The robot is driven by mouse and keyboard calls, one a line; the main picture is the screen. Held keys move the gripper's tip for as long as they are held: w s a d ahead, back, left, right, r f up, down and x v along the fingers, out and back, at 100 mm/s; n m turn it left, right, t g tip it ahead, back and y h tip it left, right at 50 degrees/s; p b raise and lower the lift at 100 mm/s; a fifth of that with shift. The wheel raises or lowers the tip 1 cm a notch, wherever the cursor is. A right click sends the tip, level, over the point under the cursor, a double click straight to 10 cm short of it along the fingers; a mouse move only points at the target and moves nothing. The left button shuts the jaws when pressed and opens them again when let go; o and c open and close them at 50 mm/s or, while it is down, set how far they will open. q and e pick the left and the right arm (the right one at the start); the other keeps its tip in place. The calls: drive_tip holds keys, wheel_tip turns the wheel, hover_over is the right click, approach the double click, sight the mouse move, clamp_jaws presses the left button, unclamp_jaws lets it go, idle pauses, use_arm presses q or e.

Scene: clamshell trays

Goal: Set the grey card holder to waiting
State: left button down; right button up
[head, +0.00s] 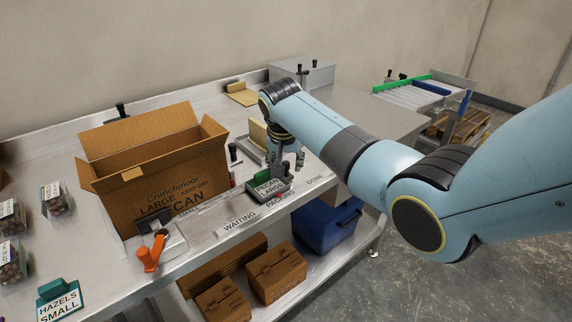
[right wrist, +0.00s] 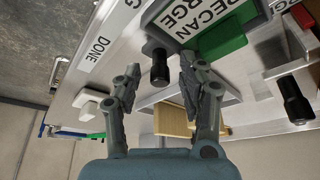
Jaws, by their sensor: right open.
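The grey card holder (head: 266,189) stands behind the PACKING label (head: 281,199) on the steel bench. Its white card reads PECAN LARGE, and a green piece shows at its back. It also shows at the top of the right wrist view (right wrist: 187,22). My right gripper (head: 285,168) is low at the holder's right end. In the right wrist view the gripper (right wrist: 158,67) is open, with a black knob (right wrist: 160,68) between its fingertips, beside the holder. I cannot tell whether the fingers touch it. The WAITING label (head: 239,219) is left of PACKING along the front edge.
A large open carton (head: 160,175) stands left of the holder. An orange-handled tool (head: 150,254) and a teal holder reading HAZELS SMALL (head: 60,298) are farther left. A black-knobbed post (head: 233,154) stands close behind the holder. The bench behind the WAITING label looks mostly clear.

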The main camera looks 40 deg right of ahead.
drive_tip(key=shift+f, duration=0.1)
clamp_jaws()
idle(0.5)
